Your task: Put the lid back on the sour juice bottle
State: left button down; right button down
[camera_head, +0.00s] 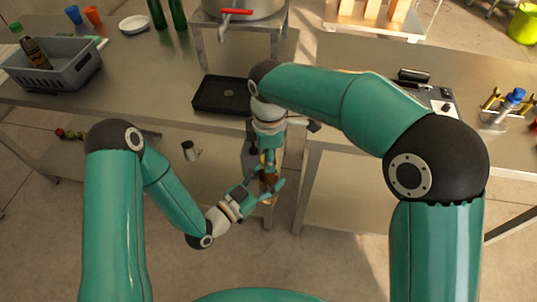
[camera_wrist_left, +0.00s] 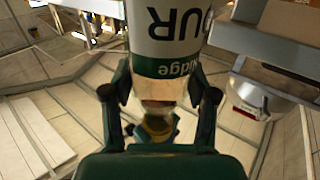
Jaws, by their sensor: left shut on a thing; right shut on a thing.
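The sour juice bottle (camera_wrist_left: 165,40) shows large in the left wrist view, with a white and green label printed "OUR", upside down in the picture. My left gripper (camera_wrist_left: 155,95) is shut on it, one finger on each side of its clear end. In the head view the left gripper (camera_head: 266,190) holds the brownish bottle (camera_head: 269,178) low in front of the table gap. My right gripper (camera_head: 267,155) points down just above it, shut on a small yellow thing (camera_wrist_left: 157,127), which looks like the lid. Whether the lid touches the bottle's mouth is hidden.
A grey crate (camera_head: 75,75) with a bottle stands on the left table. A black tray (camera_head: 222,106) lies near that table's front edge, beside a metal stand with a pot (camera_head: 240,8). The right table (camera_head: 345,150) has its edge close to my right arm.

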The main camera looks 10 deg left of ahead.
jog(key=m, duration=0.8)
jog(key=shift+w, duration=0.1)
jog(key=m, duration=0.7)
jog(key=shift+m, duration=0.3)
jog(key=c, duration=0.6)
grip_release()
jog(key=shift+c, duration=0.2)
jog(key=shift+r, duration=0.1)
notch_tip(320, 180, up, 12)
jog(key=shift+w+f, duration=0.1)
jog(key=shift+f, duration=0.2)
